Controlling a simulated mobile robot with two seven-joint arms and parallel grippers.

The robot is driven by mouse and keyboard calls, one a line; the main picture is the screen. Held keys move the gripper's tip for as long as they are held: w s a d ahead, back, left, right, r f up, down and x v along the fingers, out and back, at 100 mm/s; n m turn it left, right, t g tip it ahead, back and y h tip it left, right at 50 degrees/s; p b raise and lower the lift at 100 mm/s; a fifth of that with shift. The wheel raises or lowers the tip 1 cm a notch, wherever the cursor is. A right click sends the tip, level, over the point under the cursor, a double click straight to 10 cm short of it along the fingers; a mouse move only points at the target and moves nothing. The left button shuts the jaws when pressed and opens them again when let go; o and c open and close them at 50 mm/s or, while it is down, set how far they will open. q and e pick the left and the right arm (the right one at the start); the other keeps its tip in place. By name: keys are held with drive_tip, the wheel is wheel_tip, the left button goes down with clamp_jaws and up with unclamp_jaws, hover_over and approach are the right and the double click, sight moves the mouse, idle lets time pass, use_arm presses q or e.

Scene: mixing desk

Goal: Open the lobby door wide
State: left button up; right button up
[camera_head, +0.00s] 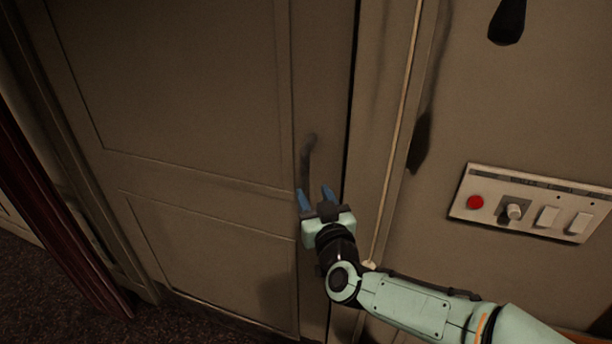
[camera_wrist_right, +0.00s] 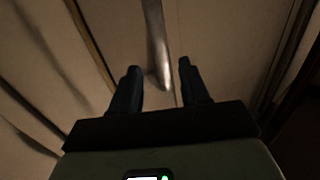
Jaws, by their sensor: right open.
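The lobby door (camera_head: 215,165) is a beige panelled door filling the left and middle of the head view. It looks shut, with a dark narrow gap along its right edge. A dark curved handle (camera_head: 307,158) stands upright near that edge. My right gripper (camera_head: 317,194) is open at the handle's lower end, its blue fingers pointing at the door. In the right wrist view the handle (camera_wrist_right: 158,55) runs down between the two open fingertips (camera_wrist_right: 159,72). I cannot tell whether either finger touches it. My left gripper is not in view.
A wall panel (camera_head: 530,204) with a red button, a knob and switches is to the right of the door. A dark object (camera_head: 508,22) hangs on the wall above it. A dark red curtain-like strip (camera_head: 50,215) is at the left. Dark carpet (camera_head: 190,320) lies below.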

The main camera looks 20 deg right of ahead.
sight(306, 180)
drive_tip(key=w+p, duration=0.1)
drive_tip(key=w, duration=0.6)
drive_tip(key=shift+w, duration=0.35)
clamp_jaws()
